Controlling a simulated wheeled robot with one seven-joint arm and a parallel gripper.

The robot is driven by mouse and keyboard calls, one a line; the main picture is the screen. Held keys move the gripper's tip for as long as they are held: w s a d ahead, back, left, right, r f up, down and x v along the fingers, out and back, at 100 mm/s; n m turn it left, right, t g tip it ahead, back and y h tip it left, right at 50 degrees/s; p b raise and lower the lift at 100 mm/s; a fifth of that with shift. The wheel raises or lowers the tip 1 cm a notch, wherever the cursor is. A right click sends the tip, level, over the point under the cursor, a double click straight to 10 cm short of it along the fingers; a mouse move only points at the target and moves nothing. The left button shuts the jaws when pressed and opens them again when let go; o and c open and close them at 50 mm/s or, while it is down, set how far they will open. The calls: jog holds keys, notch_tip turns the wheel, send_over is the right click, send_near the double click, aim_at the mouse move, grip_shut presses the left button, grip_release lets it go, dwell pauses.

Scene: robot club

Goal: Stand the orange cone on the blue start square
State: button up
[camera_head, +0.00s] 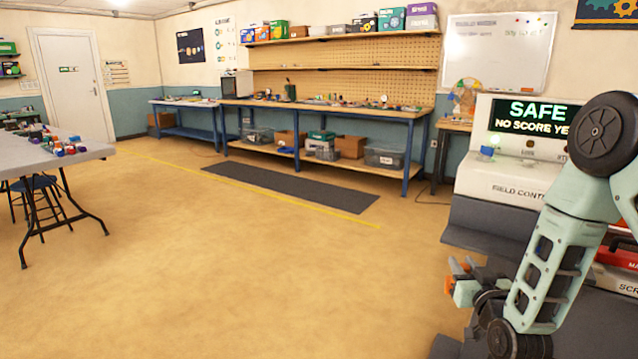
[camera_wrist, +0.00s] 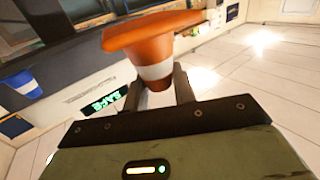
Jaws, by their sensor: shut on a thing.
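My gripper (camera_wrist: 168,88) is shut on the orange cone (camera_wrist: 150,40), with a dark finger on each side of its white band. In the wrist view the cone's wide base points to the top of the picture; that view looks turned over, with ceiling panels low and right. In the head view my gripper (camera_head: 462,268) is at the lower right, in front of the field console, and only small orange patches show there. The cone is held clear of any surface I can see. The blue start square is not visible in either view.
The field console (camera_head: 508,192) with a "SAFE" screen stands at the right, close to my arm. A blue and white cone-like thing (camera_wrist: 22,84) shows in the wrist view. A table (camera_head: 85,155) stands at the left, a workbench (camera_head: 330,110) at the back.

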notch_tip(320, 180, up, 14)
jog(key=p, duration=1.2)
jog(key=n+y, duration=0.1)
jog(key=y, duration=0.1)
send_near(465, 266)
notch_tip(465, 266, down, 4)
jog(key=s, duration=0.3)
jog(key=s+a+h, duration=0.1)
jog(key=s, duration=0.1)
jog(key=shift+s+a+r+m+h, duration=0.15)
jog(key=shift+s+r+m+h, duration=0.25)
jog(key=shift+r+h, duration=0.1)
